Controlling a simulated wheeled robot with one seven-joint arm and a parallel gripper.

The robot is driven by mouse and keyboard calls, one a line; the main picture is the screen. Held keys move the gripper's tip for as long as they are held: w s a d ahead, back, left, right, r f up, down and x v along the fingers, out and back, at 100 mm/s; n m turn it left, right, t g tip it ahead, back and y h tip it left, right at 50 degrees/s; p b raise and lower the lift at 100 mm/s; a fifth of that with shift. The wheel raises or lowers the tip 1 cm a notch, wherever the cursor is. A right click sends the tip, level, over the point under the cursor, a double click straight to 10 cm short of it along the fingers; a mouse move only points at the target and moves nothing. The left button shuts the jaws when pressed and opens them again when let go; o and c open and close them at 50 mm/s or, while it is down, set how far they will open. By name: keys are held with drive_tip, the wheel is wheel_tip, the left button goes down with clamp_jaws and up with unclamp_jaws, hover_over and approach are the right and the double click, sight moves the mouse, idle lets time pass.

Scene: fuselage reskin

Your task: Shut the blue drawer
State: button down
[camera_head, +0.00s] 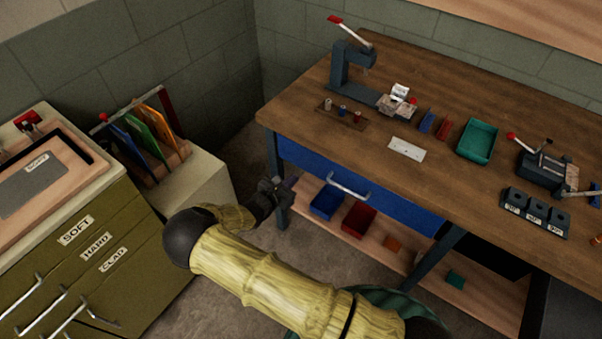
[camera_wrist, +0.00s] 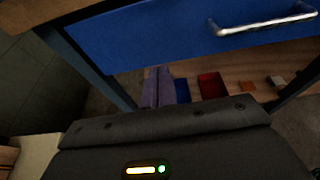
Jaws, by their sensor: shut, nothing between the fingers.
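The blue drawer (camera_head: 385,200) is under the wooden workbench top, with a silver bar handle (camera_head: 348,187) on its front. No drawer interior shows; I cannot tell whether its front is flush with the bench. In the wrist view, the blue front (camera_wrist: 160,36) crosses the top, with its handle (camera_wrist: 262,24) at upper right. My gripper (camera_head: 290,182) is near the bench's left leg, left of the handle and apart from it. Its two purple-grey fingers (camera_wrist: 159,88) are together and empty, appearing below the drawer front in the wrist view.
A lower shelf (camera_head: 378,230) holds a blue bin (camera_head: 327,202) and a red bin (camera_head: 359,219). The bench leg (camera_head: 277,190) stands close to my gripper. An olive cabinet (camera_head: 120,270) is at left. Open floor shows between cabinet and bench.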

drive_tip(key=v, duration=0.5)
drive_tip(key=shift+s+a+r, duration=0.1)
drive_tip(key=shift+s, duration=0.25)
drive_tip(key=s+d+r+m+g+p, duration=0.1)
drive_tip(key=s+d+r+m+g, duration=0.1)
drive_tip(key=d+r+m+g, duration=0.45)
drive_tip(key=s+d+r+m+g+p, duration=0.1)
drive_tip(key=s+d+r+m+g, duration=0.2)
drive_tip(key=d+m, duration=0.55)
drive_tip(key=s+d+r+m+y+p, duration=0.1)
drive_tip(key=s+d+r+m+y, duration=0.1)
drive_tip(key=s+d+r+m, duration=0.2)
drive_tip(key=s+d+r+m+y+p, duration=0.1)
drive_tip(key=s+d+r+m+y, duration=0.1)
drive_tip(key=r+m, duration=0.4)
drive_tip(key=s+d+r+m+y+p, duration=0.1)
drive_tip(key=s+d+r+m+y, duration=0.2)
drive_tip(key=s+d+r+m, duration=0.2)
wheel_tip(320, 180, up, 4)
drive_tip(key=shift+s+d+f+g, duration=0.1)
drive_tip(key=shift+s+d+g, duration=0.25)
drive_tip(key=shift+s, duration=0.25)
